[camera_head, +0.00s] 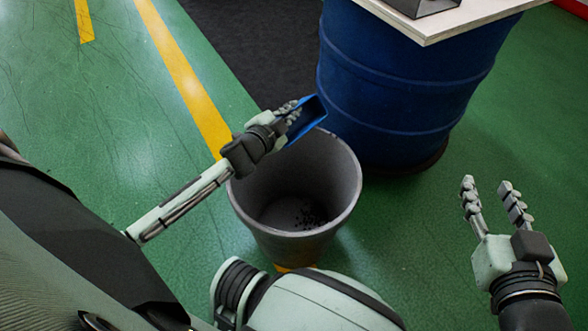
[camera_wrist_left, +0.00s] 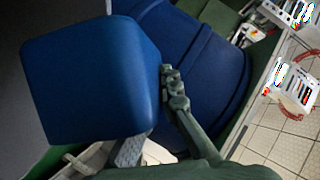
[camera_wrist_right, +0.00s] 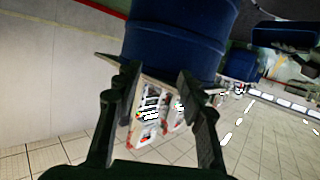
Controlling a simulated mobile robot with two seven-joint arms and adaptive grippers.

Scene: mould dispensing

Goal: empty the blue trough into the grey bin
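The blue trough (camera_head: 307,117) is in my left gripper (camera_head: 290,112), tilted over the back rim of the grey bin (camera_head: 347,190). In the left wrist view the trough (camera_wrist_left: 88,85) fills the left half, with one finger of the left gripper (camera_wrist_left: 165,120) against its side. The grey bin stands upright on the floor, open at the top. Small dark bits (camera_head: 311,215) lie on its bottom. The trough's inside is mostly hidden. My right gripper (camera_head: 492,198) is open and empty, right of the bin. It also shows open in the right wrist view (camera_wrist_right: 158,80).
A blue drum (camera_head: 400,85) stands behind the bin, carrying a wooden board (camera_head: 450,20) with a metal object (camera_head: 422,6) on it. A dark mat (camera_head: 245,50) and yellow floor lines (camera_head: 185,75) lie behind left. Green floor between bin and right gripper is clear.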

